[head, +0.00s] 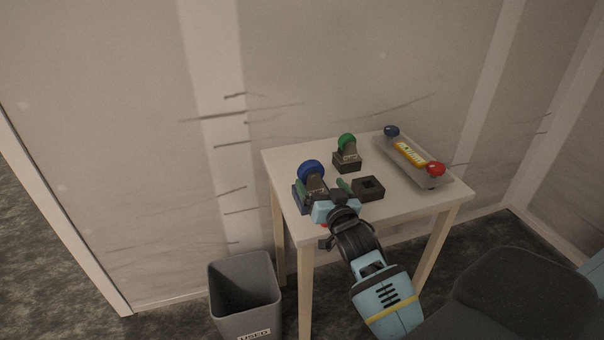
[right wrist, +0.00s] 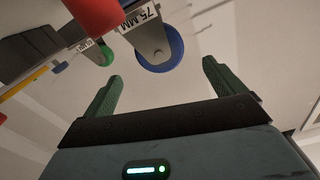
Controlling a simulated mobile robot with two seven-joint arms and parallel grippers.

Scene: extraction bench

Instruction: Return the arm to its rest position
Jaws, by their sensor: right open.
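My right arm reaches up from the bottom of the head view to the table's front left. Its gripper (head: 330,190) is close to a castor with a blue wheel (head: 311,169). In the right wrist view the green fingers (right wrist: 163,72) stand apart, with nothing gripped between them. The blue-wheeled castor (right wrist: 160,50) shows beyond the fingertips, with a "75 MM" label. A red thing (right wrist: 95,14) is at the top of that view; only a sliver of red shows beside the gripper in the head view. My left gripper is not in view.
The white table (head: 405,205) also holds a green-wheeled castor (head: 347,143) on a dark block, an empty dark block (head: 368,188), and a grey tray (head: 440,176) with red and blue knobs. A grey bin (head: 244,290) stands left of the table, a dark chair (head: 525,295) at the right.

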